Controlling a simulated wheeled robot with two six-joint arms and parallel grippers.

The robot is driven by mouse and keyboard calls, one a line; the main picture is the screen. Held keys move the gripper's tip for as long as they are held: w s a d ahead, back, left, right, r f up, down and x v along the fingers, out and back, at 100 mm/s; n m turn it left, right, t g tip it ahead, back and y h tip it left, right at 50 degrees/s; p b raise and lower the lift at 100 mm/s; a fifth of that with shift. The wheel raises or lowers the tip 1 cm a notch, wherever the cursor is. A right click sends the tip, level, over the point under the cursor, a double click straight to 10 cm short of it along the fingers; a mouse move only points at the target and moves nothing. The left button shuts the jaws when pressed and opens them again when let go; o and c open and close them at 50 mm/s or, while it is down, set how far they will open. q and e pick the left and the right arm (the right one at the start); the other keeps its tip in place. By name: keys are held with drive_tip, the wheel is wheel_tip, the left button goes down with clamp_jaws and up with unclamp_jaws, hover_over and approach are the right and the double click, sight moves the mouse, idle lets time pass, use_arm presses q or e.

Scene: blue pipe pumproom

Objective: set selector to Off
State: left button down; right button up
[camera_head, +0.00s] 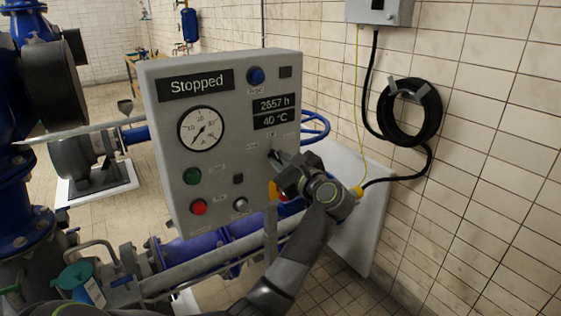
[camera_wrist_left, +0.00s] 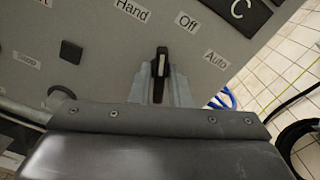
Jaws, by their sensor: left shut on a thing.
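The selector (camera_wrist_left: 160,68) is a black knob with a white line on the grey panel. Labels Hand (camera_wrist_left: 132,8), Off (camera_wrist_left: 187,22) and Auto (camera_wrist_left: 215,60) surround it. In the wrist view, the white line points nearly straight up, between Hand and Off. My left gripper (camera_wrist_left: 158,88) has a finger on each side of the knob and is shut on it. In the head view, my left gripper (camera_head: 277,160) is at the right part of the panel and hides most of the selector. My right gripper is not in view.
The control box (camera_head: 160,140) shows "Stopped" (camera_head: 196,84), a gauge (camera_head: 201,129), a green button (camera_head: 192,176) and a red button (camera_head: 198,207). Blue pipes (camera_head: 210,250) run below it. A tiled wall with a coiled black hose (camera_head: 436,115) is on the right.

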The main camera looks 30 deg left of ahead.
use_arm(q)
drive_tip(key=m+p, duration=0.1)
drive_tip(key=m, duration=0.3)
drive_tip(key=shift+w+r, duration=0.1)
drive_tip(key=shift+m, duration=0.4)
drive_tip(key=c, duration=1.5)
unclamp_jaws()
